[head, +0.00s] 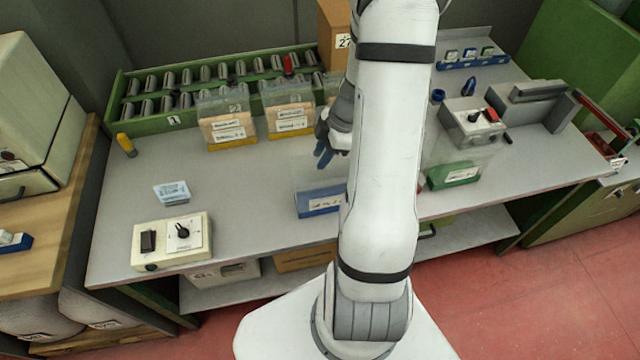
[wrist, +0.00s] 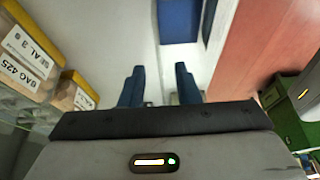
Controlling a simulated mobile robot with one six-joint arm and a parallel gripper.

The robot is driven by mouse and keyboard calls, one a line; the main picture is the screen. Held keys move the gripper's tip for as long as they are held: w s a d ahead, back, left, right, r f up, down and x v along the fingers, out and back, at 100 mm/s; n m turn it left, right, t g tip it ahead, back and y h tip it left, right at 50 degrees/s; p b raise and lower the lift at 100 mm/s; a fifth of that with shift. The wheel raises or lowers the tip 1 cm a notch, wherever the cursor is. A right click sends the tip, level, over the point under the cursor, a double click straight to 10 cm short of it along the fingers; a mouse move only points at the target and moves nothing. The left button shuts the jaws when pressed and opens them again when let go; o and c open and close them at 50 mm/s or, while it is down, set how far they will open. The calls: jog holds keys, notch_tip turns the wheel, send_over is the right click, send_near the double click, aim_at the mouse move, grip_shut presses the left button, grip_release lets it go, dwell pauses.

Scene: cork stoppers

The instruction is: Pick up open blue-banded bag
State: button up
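The blue-banded bag (head: 321,202) is on the grey bench near its front edge, left of my arm. Its clear upper part is faint, and my arm hides its right end. In the wrist view, a blue band (wrist: 180,22) shows at the top, beyond my fingertips. My gripper (head: 324,155) has blue fingers and is above the bench, behind the band in the head view. In the wrist view, my gripper (wrist: 160,72) is open, with nothing visible between its fingers. It appears apart from the band.
Two filled yellow-banded bags (head: 231,131) stand behind left. A green-banded bag (head: 455,174) is right of my arm. A control box (head: 172,241) is front left, and a grey machine (head: 472,122) back right. The green roller rack (head: 170,118) lines the back. The bench's left middle is mostly clear.

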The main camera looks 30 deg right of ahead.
jog(key=shift+a+f, duration=0.15)
jog(key=shift+f, duration=0.25)
jog(key=shift+f+b, duration=0.25)
jog(key=shift+b, duration=0.65)
dwell(0.4)
grip_shut()
dwell(0.3)
